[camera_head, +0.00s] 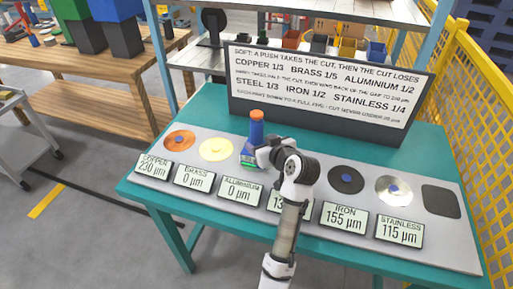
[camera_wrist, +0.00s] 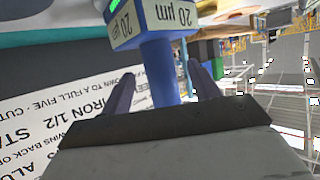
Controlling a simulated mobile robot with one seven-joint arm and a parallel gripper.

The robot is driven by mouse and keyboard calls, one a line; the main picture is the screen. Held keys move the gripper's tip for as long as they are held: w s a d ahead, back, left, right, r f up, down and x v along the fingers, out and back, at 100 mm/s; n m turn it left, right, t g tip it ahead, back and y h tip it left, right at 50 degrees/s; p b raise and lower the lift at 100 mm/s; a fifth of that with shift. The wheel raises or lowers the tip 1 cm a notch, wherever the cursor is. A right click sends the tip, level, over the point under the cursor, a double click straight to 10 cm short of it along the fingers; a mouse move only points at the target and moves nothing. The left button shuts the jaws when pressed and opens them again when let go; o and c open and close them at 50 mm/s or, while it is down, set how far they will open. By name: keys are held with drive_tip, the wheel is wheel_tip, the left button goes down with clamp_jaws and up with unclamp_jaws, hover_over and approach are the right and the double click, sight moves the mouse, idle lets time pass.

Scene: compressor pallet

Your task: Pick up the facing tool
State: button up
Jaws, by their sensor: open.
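The facing tool (camera_head: 256,133) stands upright on the grey plate, over the aluminium place. It has a blue handle with an orange top and a wider blue and green head below. In the wrist view the tool (camera_wrist: 160,70) shows its blue shaft and a head with faces reading "20 µm". My gripper (camera_head: 261,151) is at the tool's handle, coming from the front right. In the wrist view my gripper (camera_wrist: 163,88) is open, one finger on each side of the shaft, with gaps visible. The aluminium disc is hidden.
The plate (camera_head: 330,215) holds copper (camera_head: 180,141), brass (camera_head: 216,149), iron (camera_head: 346,180) and stainless (camera_head: 393,190) discs, and a dark square pad (camera_head: 441,201). Displays stand in front; my arm covers part of one. A sign (camera_head: 325,85) rises close behind. A yellow mesh fence (camera_head: 478,110) is at right.

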sight(254, 137)
drive_tip(key=shift+p+x, duration=0.65)
drive_tip(key=shift+x, duration=2.15)
clamp_jaws()
drive_tip(key=shift+r, duration=0.2)
